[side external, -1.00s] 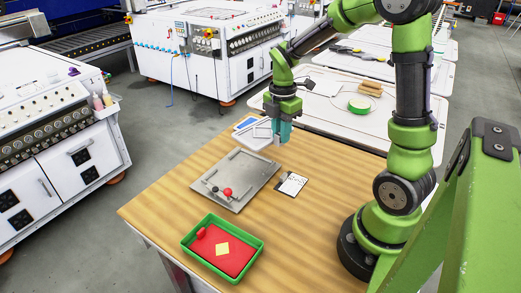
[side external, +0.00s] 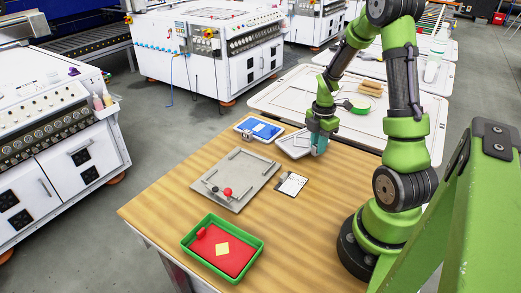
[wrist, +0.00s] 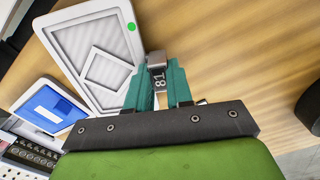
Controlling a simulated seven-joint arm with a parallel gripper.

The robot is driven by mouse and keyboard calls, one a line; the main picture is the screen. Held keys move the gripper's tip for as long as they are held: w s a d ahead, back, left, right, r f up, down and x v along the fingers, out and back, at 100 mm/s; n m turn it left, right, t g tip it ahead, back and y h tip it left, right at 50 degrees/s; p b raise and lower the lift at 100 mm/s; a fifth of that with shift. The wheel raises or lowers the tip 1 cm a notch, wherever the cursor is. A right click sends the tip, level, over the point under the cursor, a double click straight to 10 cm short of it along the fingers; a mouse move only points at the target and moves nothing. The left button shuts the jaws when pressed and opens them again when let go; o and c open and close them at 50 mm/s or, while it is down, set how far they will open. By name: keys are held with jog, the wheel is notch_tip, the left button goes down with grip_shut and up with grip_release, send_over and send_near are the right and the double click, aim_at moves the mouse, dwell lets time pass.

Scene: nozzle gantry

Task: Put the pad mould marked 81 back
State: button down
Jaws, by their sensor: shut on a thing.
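The pad mould marked 81 (wrist: 75,32) is a pale grey panel with a raised rim, an inner square frame and a green dot near one corner. My gripper (wrist: 159,75) has teal fingers shut on that tab. In the side external view the mould (side external: 293,146) is at the back of the wooden table, left of my gripper (side external: 318,151). I cannot tell whether it touches the table. A white-framed holder with a blue surface (side external: 250,134) lies left of it, also partly visible in the wrist view (wrist: 52,97).
A grey plate with rails (side external: 230,178) bears a red ball and a dark ball. A small marked card (side external: 291,184) lies right of it. A green tray (side external: 187,240) in front holds a red sheet, a yellow square and a red cylinder. Bare wood is free at right.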

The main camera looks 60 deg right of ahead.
jog(key=shift+f, duration=0.55)
jog(key=c, duration=1)
grip_release()
jog(key=shift+f, duration=0.15)
notch_tip(320, 180, up, 12)
jog(key=w+a+r+m+t, duration=0.1)
jog(key=a+r+m+t, duration=0.1)
jog(key=a+r+m, duration=0.35)
jog(key=w+a+r+m+t, duration=0.1)
jog(key=w+a+r+m, duration=0.1)
jog(key=a, duration=0.6)
jog(key=s+a+r+m+t, duration=0.1)
jog(key=a+m, duration=0.2)
jog(key=a, duration=0.1)
jog(key=s+a+r+m+t+y, duration=0.1)
jog(key=s+a+m, duration=0.1)
jog(key=a, duration=0.3)
jog(key=s+a+r+m+t+y, duration=0.1)
jog(key=s+a+m+t, duration=0.1)
jog(key=a+m, duration=0.2)
jog(key=shift+a+r+m, duration=0.35)
jog(key=shift+a+m, duration=0.05)
jog(key=shift+m, duration=0.15)
